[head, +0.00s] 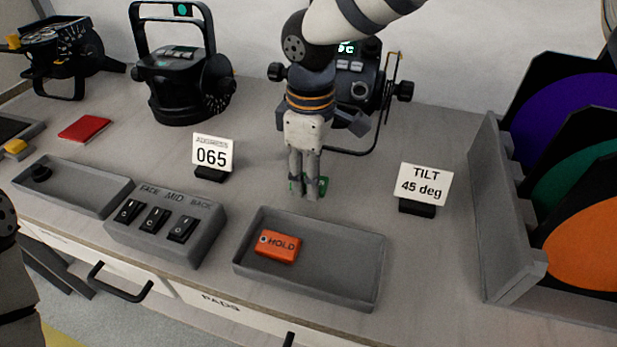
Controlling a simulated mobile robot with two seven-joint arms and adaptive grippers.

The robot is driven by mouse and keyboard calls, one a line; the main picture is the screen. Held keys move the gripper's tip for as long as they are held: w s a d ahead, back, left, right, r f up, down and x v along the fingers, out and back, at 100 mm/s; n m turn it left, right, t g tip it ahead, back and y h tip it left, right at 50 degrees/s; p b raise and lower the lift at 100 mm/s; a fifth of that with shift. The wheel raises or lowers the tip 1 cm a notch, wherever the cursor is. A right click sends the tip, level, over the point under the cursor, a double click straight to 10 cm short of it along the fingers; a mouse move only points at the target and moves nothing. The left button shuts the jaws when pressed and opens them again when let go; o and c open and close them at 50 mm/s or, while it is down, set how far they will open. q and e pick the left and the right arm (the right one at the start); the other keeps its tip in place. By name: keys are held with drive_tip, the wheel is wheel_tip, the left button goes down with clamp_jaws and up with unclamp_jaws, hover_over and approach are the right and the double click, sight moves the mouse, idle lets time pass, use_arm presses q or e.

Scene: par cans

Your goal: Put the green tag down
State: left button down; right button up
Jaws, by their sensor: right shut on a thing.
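My right gripper (306,188) points straight down, its fingers close together, just behind the grey tray (345,295). It is shut on the green tag (321,184), which shows as small green patches at both sides of the fingertips. The fingers hide most of the tag. I cannot tell whether it touches the table top. An orange tag marked HOLD (279,247) lies in the left part of the tray. The rest of that tray is bare. My left gripper is not in view.
A switch box (165,226) and another grey tray (75,185) line the front edge. Sign cards read 065 (212,153) and TILT 45 deg (424,185). A lamp (362,90) stands behind my gripper. A rack (490,200) with coloured discs stands right.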

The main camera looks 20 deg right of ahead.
drive_tip(key=shift+f, duration=0.7)
drive_tip(key=shift+f, duration=0.15)
drive_tip(key=o, duration=0.9)
drive_tip(key=shift+o, duration=0.2)
wheel_tip(320, 180, up, 12)
drive_tip(key=shift+r+p, duration=0.2)
drive_tip(key=shift+p, duration=0.1)
